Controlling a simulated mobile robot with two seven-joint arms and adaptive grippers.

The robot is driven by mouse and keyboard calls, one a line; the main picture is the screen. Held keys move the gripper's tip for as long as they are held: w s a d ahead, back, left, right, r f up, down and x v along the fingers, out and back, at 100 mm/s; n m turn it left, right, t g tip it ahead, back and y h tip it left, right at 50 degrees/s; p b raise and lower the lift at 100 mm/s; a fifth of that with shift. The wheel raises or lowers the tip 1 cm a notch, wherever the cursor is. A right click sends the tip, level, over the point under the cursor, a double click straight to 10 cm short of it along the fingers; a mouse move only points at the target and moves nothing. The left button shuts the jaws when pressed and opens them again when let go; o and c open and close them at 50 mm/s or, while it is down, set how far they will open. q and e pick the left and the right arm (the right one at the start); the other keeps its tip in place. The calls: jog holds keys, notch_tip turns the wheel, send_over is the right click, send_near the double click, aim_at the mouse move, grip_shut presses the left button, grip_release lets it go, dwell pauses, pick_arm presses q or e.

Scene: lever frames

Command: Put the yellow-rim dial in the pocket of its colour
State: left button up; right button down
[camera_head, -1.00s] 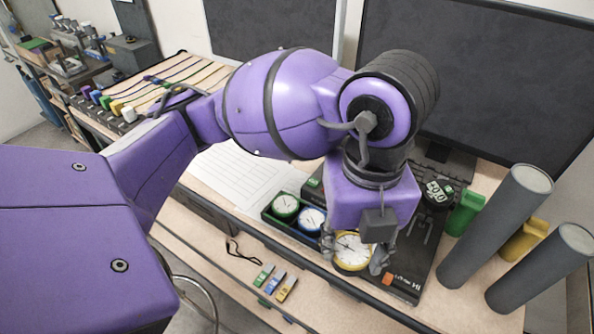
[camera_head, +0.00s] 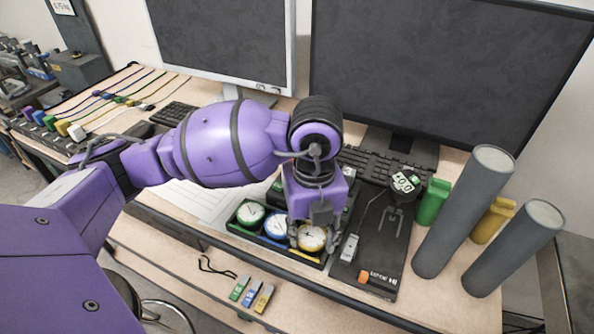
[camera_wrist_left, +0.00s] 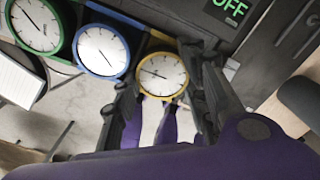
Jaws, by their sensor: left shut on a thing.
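The yellow-rim dial (camera_head: 312,238) has a white face and sits at the right end of a dark tray (camera_head: 262,243). My left gripper (camera_head: 312,243) is shut on this dial from above, with a finger on each side. In the left wrist view the dial (camera_wrist_left: 162,75) lies between the fingers, over or in the yellow-edged pocket (camera_wrist_left: 158,40). I cannot tell whether it rests on the pocket floor. A green-rim dial (camera_head: 251,214) and a blue-rim dial (camera_head: 276,226) fill the other pockets. My right gripper is not in view.
A dark board (camera_head: 375,250) with a small metal block (camera_head: 349,248) lies right of the tray. Two grey cylinders (camera_head: 465,212) stand at the right. Small coloured tags (camera_head: 252,294) lie in front. A monitor and keyboard (camera_head: 395,170) are behind.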

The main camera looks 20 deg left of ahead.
aim_at(311, 235)
pick_arm(q)
jog(key=shift+w+r, duration=0.1)
jog(key=shift+r, duration=0.05)
jog(key=shift+f, duration=0.2)
jog(key=o, duration=1.3)
jog(key=shift+o, duration=0.2)
jog(key=shift+r, duration=0.55)
notch_tip(311, 235, up, 11)
jog(key=p, duration=0.1)
jog(key=shift+r, duration=0.2)
